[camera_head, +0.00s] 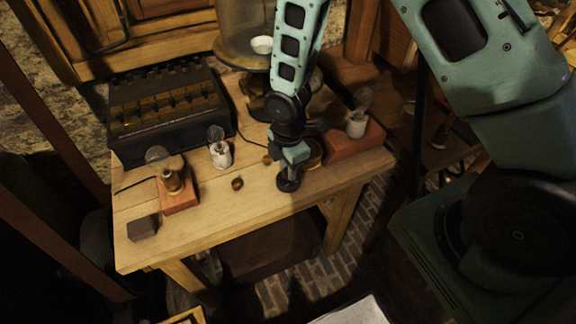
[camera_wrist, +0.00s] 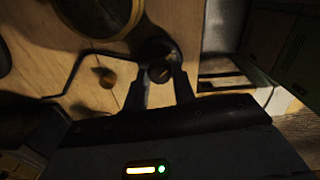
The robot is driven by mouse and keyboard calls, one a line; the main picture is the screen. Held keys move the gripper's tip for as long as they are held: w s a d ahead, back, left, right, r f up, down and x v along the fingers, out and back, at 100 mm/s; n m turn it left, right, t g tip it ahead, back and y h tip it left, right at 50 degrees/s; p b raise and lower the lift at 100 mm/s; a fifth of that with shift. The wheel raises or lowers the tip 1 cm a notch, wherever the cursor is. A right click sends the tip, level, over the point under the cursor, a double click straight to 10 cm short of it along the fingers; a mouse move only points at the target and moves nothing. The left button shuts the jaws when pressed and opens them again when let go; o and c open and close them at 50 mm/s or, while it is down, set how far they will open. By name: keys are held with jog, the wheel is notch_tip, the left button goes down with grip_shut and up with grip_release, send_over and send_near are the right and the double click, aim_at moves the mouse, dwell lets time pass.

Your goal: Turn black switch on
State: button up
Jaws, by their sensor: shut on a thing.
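The black switch (camera_head: 288,184) is a small dark round piece at the front edge of the wooden table. It also shows in the wrist view as a dark disc with a small knob (camera_wrist: 158,50). My gripper (camera_head: 290,166) points down over it, with its fingers on either side of the knob. In the wrist view my gripper (camera_wrist: 161,80) is shut on the switch. The picture is too dark to tell which position the switch is in.
The wooden table (camera_head: 215,205) also holds a black battery box (camera_head: 165,105), a bulb in a white socket (camera_head: 220,154), a red block with a brass bulb holder (camera_head: 178,195), a dark block (camera_head: 142,228) and a small brass knob (camera_head: 237,183). Another red block (camera_head: 350,143) stands right of my gripper.

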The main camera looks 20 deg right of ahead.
jog(key=m, duration=0.4)
jog(key=shift+b, duration=0.4)
jog(key=m, duration=0.4)
jog(key=shift+m+b, duration=0.3)
jog(key=m, duration=0.4)
jog(key=shift+m, duration=2)
jog(key=o, duration=1)
notch_tip(320, 180, up, 18)
jog(key=b, duration=0.1)
jog(key=shift+f, duration=0.2)
